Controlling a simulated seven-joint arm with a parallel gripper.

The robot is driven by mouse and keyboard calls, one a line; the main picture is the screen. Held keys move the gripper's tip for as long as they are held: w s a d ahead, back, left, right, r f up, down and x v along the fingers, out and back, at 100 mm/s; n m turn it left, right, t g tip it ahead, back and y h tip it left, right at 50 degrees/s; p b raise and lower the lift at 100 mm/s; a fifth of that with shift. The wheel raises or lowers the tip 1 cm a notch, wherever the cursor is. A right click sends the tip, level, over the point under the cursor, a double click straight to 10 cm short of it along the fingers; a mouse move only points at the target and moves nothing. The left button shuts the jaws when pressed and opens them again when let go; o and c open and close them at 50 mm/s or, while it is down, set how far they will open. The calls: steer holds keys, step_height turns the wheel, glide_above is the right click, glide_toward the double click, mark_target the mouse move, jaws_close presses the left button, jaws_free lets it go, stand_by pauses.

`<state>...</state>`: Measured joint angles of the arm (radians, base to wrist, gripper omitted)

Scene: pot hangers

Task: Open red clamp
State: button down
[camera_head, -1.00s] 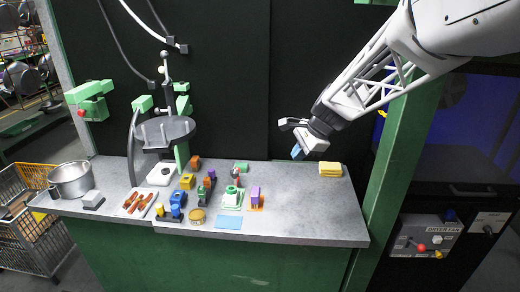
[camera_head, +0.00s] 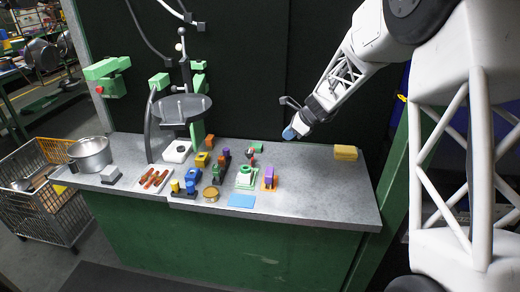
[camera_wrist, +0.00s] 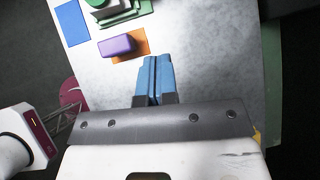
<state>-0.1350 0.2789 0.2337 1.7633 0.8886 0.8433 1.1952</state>
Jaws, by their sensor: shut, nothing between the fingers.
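No part is clearly readable as a red clamp. A small red piece (camera_head: 251,161) lies beside a green piece (camera_head: 257,148) at the back of the table, too small to make out. Green clamp-like arms (camera_head: 106,76) with a red knob (camera_head: 99,89) stand at the upper left. My gripper (camera_head: 289,133) hovers over the right part of the table, apart from these. In the wrist view its blue fingers (camera_wrist: 152,68) are together and empty, pointing toward a purple block (camera_wrist: 117,45) on an orange plate (camera_wrist: 132,57).
The grey table (camera_head: 320,200) is clear at right, with yellow sponges (camera_head: 345,152) at its back. Several coloured fixtures, a blue pad (camera_head: 241,200) and a tray of orange-red sticks (camera_head: 153,179) fill the middle. A metal pot (camera_head: 91,155) stands left; a wire basket (camera_head: 45,205) is beside the table.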

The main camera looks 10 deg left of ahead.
steer(key=shift+w+a+f+m, duration=0.3)
steer(key=shift+w+a+f, duration=0.05)
steer(key=shift+w+f, duration=0.25)
steer(key=shift+w+a+f+m, duration=0.3)
steer(key=shift+w+a+f, duration=0.05)
steer(key=shift+w+f, duration=0.25)
steer(key=x, duration=0.9)
steer(key=shift+w+a+f, duration=0.1)
steer(key=shift+a+f, duration=0.1)
steer(key=shift+a, duration=0.15)
steer(key=shift+w+a+f, duration=0.1)
steer(key=shift+a, duration=0.4)
steer(key=shift+w+a+f, duration=0.1)
steer(key=shift+a+f, duration=0.05)
steer(key=shift+a, duration=0.4)
steer(key=shift+w+a+f, duration=0.1)
steer(key=shift+a, duration=0.35)
steer(key=shift+w+a+f, duration=0.1)
steer(key=shift+a, duration=0.4)
